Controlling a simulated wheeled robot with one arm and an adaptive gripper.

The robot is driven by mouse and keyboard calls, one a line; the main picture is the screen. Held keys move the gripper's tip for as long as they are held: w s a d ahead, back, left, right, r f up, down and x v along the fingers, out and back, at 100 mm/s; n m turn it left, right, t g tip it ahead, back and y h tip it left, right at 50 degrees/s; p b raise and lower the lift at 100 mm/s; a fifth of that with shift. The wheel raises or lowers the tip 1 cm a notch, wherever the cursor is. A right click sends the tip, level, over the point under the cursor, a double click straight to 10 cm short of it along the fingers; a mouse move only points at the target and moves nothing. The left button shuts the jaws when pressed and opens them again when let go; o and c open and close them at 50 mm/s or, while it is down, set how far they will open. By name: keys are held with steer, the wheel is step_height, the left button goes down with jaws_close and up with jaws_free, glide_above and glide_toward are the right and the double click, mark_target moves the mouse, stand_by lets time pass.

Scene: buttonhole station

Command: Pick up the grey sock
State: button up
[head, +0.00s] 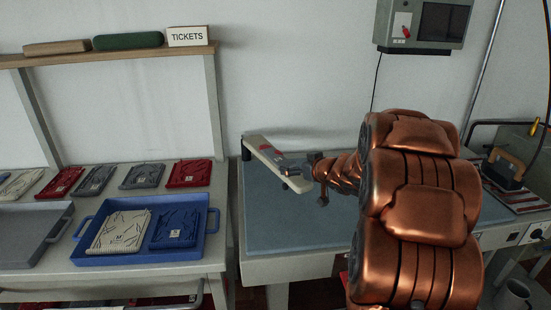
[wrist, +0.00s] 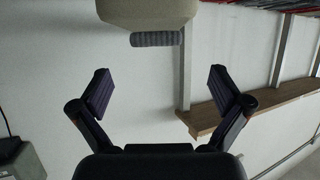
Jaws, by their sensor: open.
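A small grey ribbed roll (wrist: 155,39), which looks like the grey sock, shows at the end of a pale padded board in the wrist view. My gripper (head: 316,178) is just right of the board's end. In the wrist view my gripper (wrist: 161,90) has its two dark fingers spread, with nothing between them. The grey roll lies ahead of the fingertips, apart from them.
The board stands over a blue-grey mat (head: 300,225). A blue tray (head: 135,258) with cream and navy folded knits is at left, and several folded knits lie behind it. A shelf (head: 110,54) with a TICKETS sign (head: 188,37) is above. A control box (head: 424,22) hangs on the wall.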

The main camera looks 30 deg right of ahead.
mark_target(287, 163)
steer(key=shift+d+p+x, duration=0.1)
steer(key=shift+p+x, duration=0.15)
steer(key=shift+x, duration=1.6)
steer(key=shift+d+p+x, duration=0.15)
steer(key=shift+p+x, duration=0.1)
steer(key=shift+x, duration=1.65)
steer(key=shift+s, duration=0.1)
steer(key=c, duration=1)
